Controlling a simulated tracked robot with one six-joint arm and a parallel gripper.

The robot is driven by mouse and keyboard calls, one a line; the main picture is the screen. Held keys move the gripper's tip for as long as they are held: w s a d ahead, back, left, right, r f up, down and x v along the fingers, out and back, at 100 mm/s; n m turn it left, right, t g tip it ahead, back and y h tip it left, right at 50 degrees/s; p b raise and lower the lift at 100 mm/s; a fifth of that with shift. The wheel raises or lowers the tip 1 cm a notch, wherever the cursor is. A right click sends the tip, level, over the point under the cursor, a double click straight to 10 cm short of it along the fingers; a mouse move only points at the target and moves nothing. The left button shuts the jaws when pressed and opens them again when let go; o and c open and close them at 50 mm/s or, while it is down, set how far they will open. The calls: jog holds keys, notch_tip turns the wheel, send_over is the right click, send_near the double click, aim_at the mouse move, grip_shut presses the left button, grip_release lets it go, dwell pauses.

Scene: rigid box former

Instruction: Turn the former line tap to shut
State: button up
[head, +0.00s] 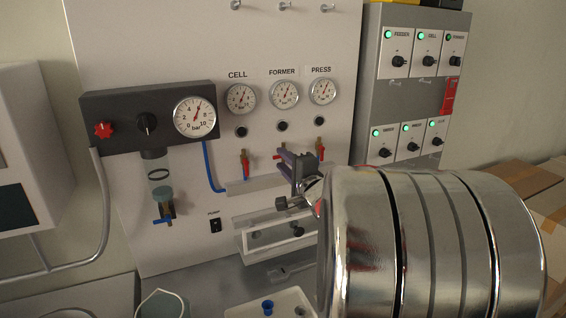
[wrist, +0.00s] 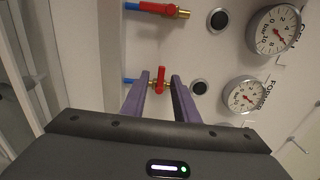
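The former line tap (wrist: 161,80) is below the FORMER gauge (head: 284,94). In the wrist view its red handle stands across its blue and brass pipe. My gripper (wrist: 161,76) is open, with one purple finger on each side of the handle. Gaps show between the handle and the fingers; I cannot tell how deep it sits between them. In the head view my gripper (head: 285,158) is at the panel and hides much of this tap.
The cell tap (head: 244,163) and press tap (head: 320,150) stand on either side, handles along their pipes. A shelf (head: 258,183) juts out below the taps. A regulator (head: 148,124) with a large gauge is at left. Switch boxes (head: 410,95) are at right.

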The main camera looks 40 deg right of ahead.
jog(key=v, duration=1.3)
jog(key=shift+s, duration=0.2)
jog(key=shift+f, duration=0.1)
jog(key=w+a+f+n+g, duration=0.45)
jog(key=w+a+n, duration=0.35)
jog(key=a+n, duration=0.3)
jog(key=s+a+f+n+g+y, duration=0.2)
jog(key=s+a+n, duration=0.3)
jog(key=s+a, duration=0.4)
jog(key=s+a+f+n+g+y, duration=0.3)
jog(key=s+a+f+n+g, duration=0.2)
jog(key=s+a, duration=0.5)
jog(key=shift+a+f, duration=0.15)
jog(key=shift+a, duration=0.5)
